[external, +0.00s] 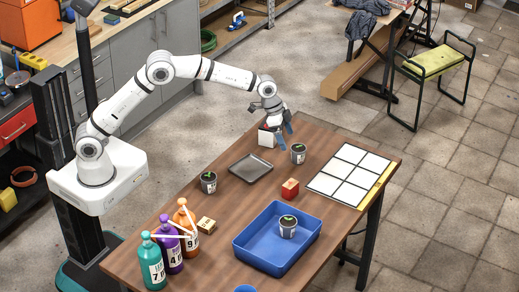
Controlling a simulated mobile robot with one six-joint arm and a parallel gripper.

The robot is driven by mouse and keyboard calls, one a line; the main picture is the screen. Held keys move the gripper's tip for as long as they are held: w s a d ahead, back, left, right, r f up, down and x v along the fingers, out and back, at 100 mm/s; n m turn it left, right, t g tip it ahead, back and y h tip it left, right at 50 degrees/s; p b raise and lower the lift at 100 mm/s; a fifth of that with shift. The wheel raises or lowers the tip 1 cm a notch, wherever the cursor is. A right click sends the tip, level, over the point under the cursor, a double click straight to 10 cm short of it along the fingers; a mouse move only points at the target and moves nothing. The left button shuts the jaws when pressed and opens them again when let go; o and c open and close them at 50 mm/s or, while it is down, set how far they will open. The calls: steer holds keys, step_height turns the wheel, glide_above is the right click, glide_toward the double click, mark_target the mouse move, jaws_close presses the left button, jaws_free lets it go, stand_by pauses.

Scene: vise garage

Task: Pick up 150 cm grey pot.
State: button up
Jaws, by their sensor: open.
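Three small grey pots with dark tops, green bits and pale labels show in the external view. One grey pot (298,154) stands at the back of the table, one grey pot (209,183) stands left of the dark tray, and one grey pot (288,228) stands inside the blue tray. The label print is too small to tell which is the 150 cm one. My gripper (279,124) is open and empty above the table's back edge, close to the back pot and up and left of it in the picture.
A white box (266,138) stands just below my gripper. A dark tray (251,168), a red block (290,188), a yellow box (206,225), the blue tray (247,256) and numbered bottles (169,250) share the table. A white-squared board (350,174) lies at right.

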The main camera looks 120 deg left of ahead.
glide_above(298, 148)
steer(key=s, duration=0.2)
steer(key=shift+n, duration=0.3)
steer(key=f, duration=0.5)
steer(key=shift+w+d, duration=0.2)
steer(key=x, duration=0.2)
steer(key=p+x, duration=0.1)
steer(key=x, duration=0.2)
steer(key=s+p+x, duration=0.1)
steer(key=x, duration=0.1)
steer(key=shift+w+f, duration=0.1)
steer(key=shift+f, duration=0.5)
steer(key=shift+y, duration=0.3)
steer(key=shift+c, duration=0.5)
